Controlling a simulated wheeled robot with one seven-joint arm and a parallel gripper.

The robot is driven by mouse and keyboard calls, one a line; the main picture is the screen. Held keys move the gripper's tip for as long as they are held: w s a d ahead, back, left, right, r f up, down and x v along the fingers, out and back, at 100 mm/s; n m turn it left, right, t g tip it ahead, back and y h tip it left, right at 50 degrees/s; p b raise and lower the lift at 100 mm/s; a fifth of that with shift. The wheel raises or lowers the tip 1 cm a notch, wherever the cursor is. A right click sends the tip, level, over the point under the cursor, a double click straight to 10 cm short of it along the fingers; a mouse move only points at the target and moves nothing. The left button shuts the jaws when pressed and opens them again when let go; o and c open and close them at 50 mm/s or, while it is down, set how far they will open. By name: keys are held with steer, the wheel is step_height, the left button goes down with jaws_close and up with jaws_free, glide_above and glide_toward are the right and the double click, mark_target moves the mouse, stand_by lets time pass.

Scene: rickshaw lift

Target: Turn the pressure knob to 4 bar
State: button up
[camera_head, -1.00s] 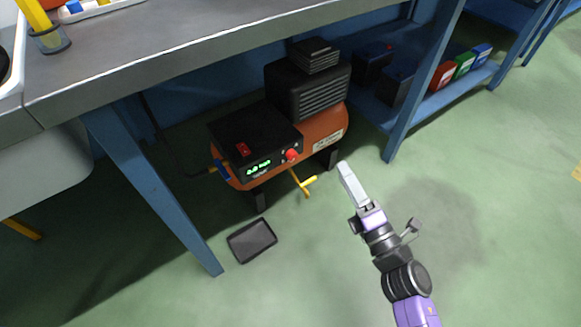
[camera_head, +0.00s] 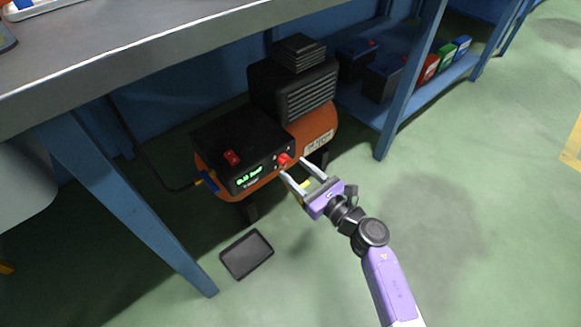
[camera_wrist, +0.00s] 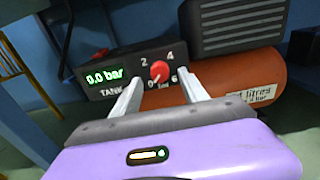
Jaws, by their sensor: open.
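The red pressure knob (camera_head: 283,159) is on the front of the black control box (camera_head: 225,148) of the orange compressor. In the wrist view the knob (camera_wrist: 159,71) sits on a dial marked 0, 2, 4 and 6, and its pointer direction is too small to tell surely. The green display (camera_wrist: 104,76) reads 0.0 bar beside the word TANK. My gripper (camera_head: 296,167) is open and empty just in front of the panel. In the wrist view its two fingers reach toward the panel, one on each side of the knob and seemingly short of it.
The orange tank (camera_head: 318,128) carries a black motor housing (camera_head: 300,92). A red switch (camera_head: 232,157) is on top of the box. Blue bench legs (camera_head: 130,205) stand left and right. A dark tray (camera_head: 246,254) lies on the floor. The floor at right is clear.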

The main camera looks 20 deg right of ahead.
mark_target(285, 160)
steer(key=shift+x, duration=1.4)
jaws_close()
steer(key=shift+r, duration=0.1)
